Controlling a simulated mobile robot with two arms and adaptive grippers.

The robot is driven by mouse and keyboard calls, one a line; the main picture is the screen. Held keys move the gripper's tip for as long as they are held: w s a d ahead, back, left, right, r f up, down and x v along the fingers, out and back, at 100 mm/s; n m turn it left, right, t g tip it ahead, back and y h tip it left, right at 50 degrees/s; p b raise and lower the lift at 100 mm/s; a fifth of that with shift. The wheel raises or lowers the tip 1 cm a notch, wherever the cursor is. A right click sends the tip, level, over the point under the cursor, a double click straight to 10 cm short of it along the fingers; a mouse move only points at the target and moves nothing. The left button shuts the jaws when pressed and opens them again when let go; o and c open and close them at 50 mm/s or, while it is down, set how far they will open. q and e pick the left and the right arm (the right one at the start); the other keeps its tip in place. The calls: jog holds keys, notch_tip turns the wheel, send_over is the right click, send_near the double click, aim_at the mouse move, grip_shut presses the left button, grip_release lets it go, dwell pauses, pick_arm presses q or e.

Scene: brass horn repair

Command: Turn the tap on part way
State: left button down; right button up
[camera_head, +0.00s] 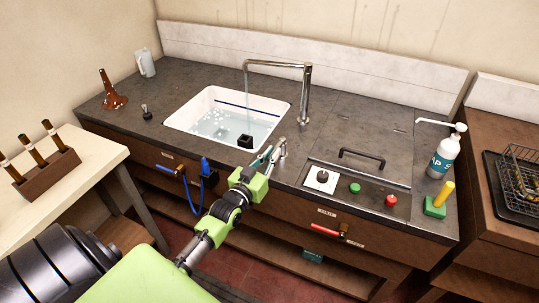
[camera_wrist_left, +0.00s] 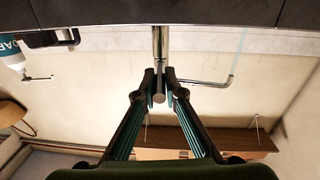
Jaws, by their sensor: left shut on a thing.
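The chrome tap (camera_head: 307,90) stands behind the sink's right side, its long spout reaching left over the white sink (camera_head: 183,119). A thin stream of water falls from the spout into the sink, which holds water with bubbles and a small black block (camera_head: 245,141). A short chrome tap handle (camera_head: 282,149) stands at the counter's front, right of the sink. My left gripper (camera_head: 272,154) is shut on this handle. In the upside-down left wrist view, its fingertips close around the handle's end (camera_wrist_left: 159,97), and the spout (camera_wrist_left: 210,82) shows behind. My right gripper is out of view.
Right of the tap are a black handle (camera_head: 362,155) and a control panel with a knob (camera_head: 321,178), green button (camera_head: 355,188) and red button (camera_head: 391,200). A soap bottle (camera_head: 442,157) stands farther right. A blue hose (camera_head: 183,201) hangs at the cabinet front.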

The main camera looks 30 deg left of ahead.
pick_arm(q)
jog(key=shift+w+d+r+n+y+p, duration=0.15)
jog(key=shift+r+n+y+p, duration=0.25)
jog(key=shift+n+y+p, duration=0.35)
jog(key=shift+d+y, duration=0.15)
jog(key=shift+y, duration=0.2)
jog(key=shift+w+d+n+g+y+p, duration=0.1)
jog(key=shift+d+n+g+y+p, duration=0.25)
jog(key=shift+y, duration=0.35)
jog(key=shift+f+y, duration=0.15)
jog(key=shift+y, duration=0.15)
jog(key=c, duration=2.1)
grip_release()
jog(key=shift+d, duration=0.1)
jog(key=shift+f, duration=0.15)
jog(key=shift+s+d+f, duration=0.1)
jog(key=shift+s+d, duration=0.05)
jog(key=shift+s, duration=0.3)
jog(key=v, duration=0.6)
jog(key=shift+s, duration=0.3)
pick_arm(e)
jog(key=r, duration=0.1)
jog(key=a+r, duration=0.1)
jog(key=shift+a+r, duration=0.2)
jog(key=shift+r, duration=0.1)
